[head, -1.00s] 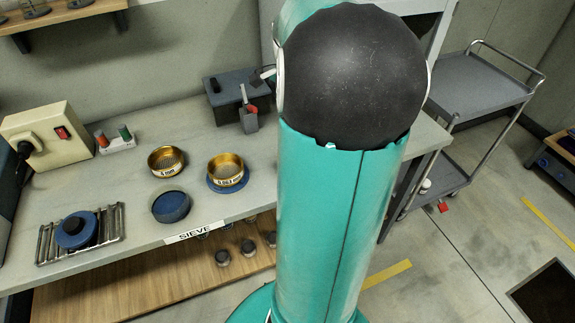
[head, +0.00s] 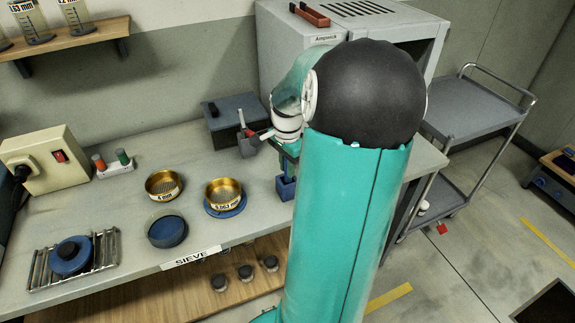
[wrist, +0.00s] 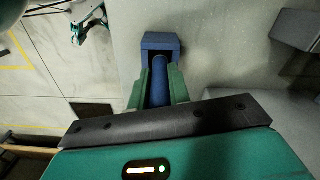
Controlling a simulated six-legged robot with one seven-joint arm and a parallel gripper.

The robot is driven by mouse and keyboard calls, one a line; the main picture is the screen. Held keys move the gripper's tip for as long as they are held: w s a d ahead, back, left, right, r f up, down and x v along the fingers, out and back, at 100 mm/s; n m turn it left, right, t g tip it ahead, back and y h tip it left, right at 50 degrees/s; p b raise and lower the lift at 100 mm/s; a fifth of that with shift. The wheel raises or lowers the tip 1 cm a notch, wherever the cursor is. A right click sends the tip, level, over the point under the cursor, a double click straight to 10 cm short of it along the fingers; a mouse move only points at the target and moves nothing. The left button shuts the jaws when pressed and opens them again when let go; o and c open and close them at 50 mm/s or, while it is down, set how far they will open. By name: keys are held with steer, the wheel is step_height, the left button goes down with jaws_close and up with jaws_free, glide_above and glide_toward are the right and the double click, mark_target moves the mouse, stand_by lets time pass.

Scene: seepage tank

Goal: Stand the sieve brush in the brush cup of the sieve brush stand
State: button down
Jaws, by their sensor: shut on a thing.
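My gripper (wrist: 158,95) is shut on a blue rod, which I take for the handle of the sieve brush (wrist: 160,82), between its green fingers in the wrist view. Just beyond the fingertips is a square blue holder (wrist: 147,43), which looks like the brush cup of the stand. The rod's far end meets its opening; how deep it sits, and the brush's lower end, are hidden. In the head view, the blue cup (head: 285,189) stands near the bench's right part, directly below my gripper, which is partly hidden by my arm.
Two brass sieves (head: 164,185) (head: 224,193) and a dark blue pan (head: 167,231) stand left on the bench. A dark grey box (head: 236,117) and a small grey holder with a red-handled tool (head: 248,144) stand behind. A cabinet (head: 345,45) rises at the back.

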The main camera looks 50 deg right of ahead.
steer(key=shift+f, duration=0.1)
steer(key=shift+f, duration=0.1)
steer(key=c, duration=1.3)
jaws_free()
step_height(320, 180, up, 14)
steer(key=shift+w+f, duration=0.1)
steer(key=w+a+r+n+t+h, duration=0.15)
steer(key=a+n, duration=0.35)
steer(key=a, duration=0.6)
steer(key=w+a+r+n+t+h, duration=0.1)
steer(key=w+a+n, duration=0.1)
steer(key=a+n, duration=0.6)
steer(key=s+a+f+n+t+y, duration=0.1)
steer(key=s+a+n, duration=0.2)
steer(key=a, duration=0.5)
steer(key=s+a+n+t+y, duration=0.1)
steer(key=s+a+n+t, duration=0.1)
steer(key=a+n, duration=0.3)
steer(key=s+a, duration=0.1)
steer(key=a, duration=0.2)
steer(key=shift+s+a+f, duration=0.25)
steer(key=shift+a+f, duration=0.15)
